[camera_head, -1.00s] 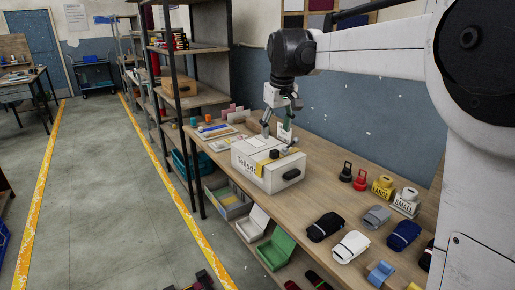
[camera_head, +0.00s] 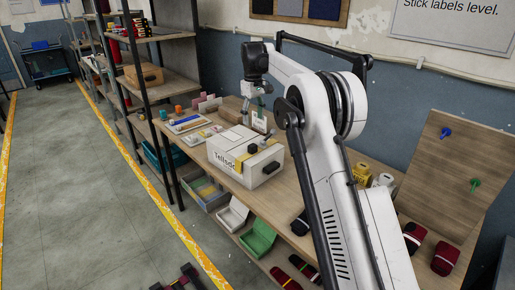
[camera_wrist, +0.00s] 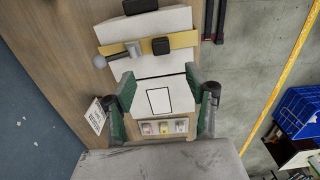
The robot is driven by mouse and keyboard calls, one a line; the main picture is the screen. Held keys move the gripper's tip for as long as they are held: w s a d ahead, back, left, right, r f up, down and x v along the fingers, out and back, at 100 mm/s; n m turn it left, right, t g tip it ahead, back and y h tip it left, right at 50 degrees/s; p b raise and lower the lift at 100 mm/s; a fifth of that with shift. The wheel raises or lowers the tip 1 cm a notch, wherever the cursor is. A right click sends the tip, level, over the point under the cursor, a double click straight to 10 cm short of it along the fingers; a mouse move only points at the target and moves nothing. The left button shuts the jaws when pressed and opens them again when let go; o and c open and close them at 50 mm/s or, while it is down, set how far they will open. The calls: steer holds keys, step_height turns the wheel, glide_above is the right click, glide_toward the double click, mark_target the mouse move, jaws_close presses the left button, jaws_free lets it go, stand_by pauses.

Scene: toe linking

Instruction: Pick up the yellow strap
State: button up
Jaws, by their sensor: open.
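The yellow strap (camera_head: 241,164) lies across the top of a white box-shaped machine (camera_head: 223,172) on the wooden bench and hangs over its front edge. In the wrist view the strap (camera_wrist: 182,41) runs across the white machine, with a grey block and a ball-ended lever over its middle and a black knob beside it. My gripper (camera_head: 257,120) is behind and above the machine, apart from the strap. In the wrist view its two green-padded fingers (camera_wrist: 160,92) are spread wide with nothing between them; the strap is beyond the fingertips.
A shelf rack (camera_head: 148,88) stands left of the bench. Trays and small coloured items lie on the bench left of the machine. A yellow holder (camera_head: 363,174) and dark red rolled socks (camera_head: 446,258) are at right. Open boxes, one green (camera_head: 258,239), sit below the bench front.

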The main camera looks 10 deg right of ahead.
glide_above(253, 145)
step_height(253, 145, down, 8)
steer(key=shift+d+f+p, duration=0.1)
steer(key=shift+f+p, duration=0.05)
steer(key=shift+p, duration=0.15)
steer(key=shift+w+f+p, duration=0.15)
steer(key=shift+f+p, duration=0.45)
steer(key=shift+f, duration=2.15)
steer(key=shift+a, duration=0.2)
steer(key=shift+c, duration=0.4)
jaws_close()
